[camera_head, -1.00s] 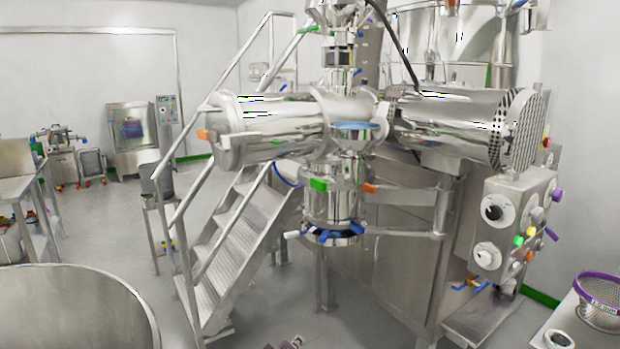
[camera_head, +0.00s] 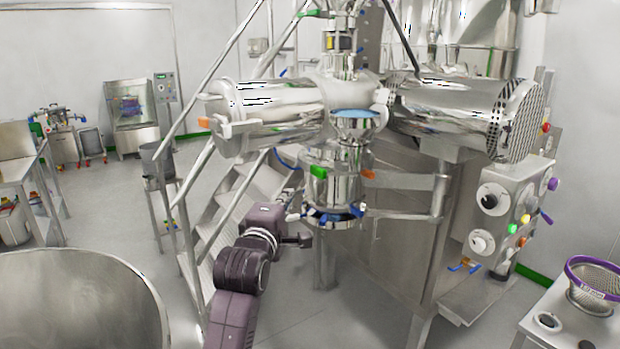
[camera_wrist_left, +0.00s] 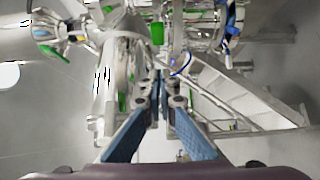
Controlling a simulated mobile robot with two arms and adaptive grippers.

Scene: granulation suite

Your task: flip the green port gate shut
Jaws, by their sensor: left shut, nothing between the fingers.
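A green tab (camera_head: 317,171), which I take to be the green port gate's handle, sits on the left side of the steel column below the blue-topped port (camera_head: 357,113). An orange tab (camera_head: 367,174) is opposite it on the right. A green piece also shows in the left wrist view (camera_wrist_left: 157,33), near the top middle; I cannot tell if it is the same one. My left gripper (camera_head: 304,241) is below the green tab and apart from it, near the foot of the column. It is shut and empty, its fingers with blue pads also showing in the left wrist view (camera_wrist_left: 160,92). My right gripper is out of view.
Steel stairs with rails (camera_head: 237,190) stand left of the column, close to my arm. Blue clamps (camera_head: 330,219) ring the column's lower end. A control box (camera_head: 505,210) with knobs is at the right. A large round vessel (camera_head: 85,300) is at the lower left.

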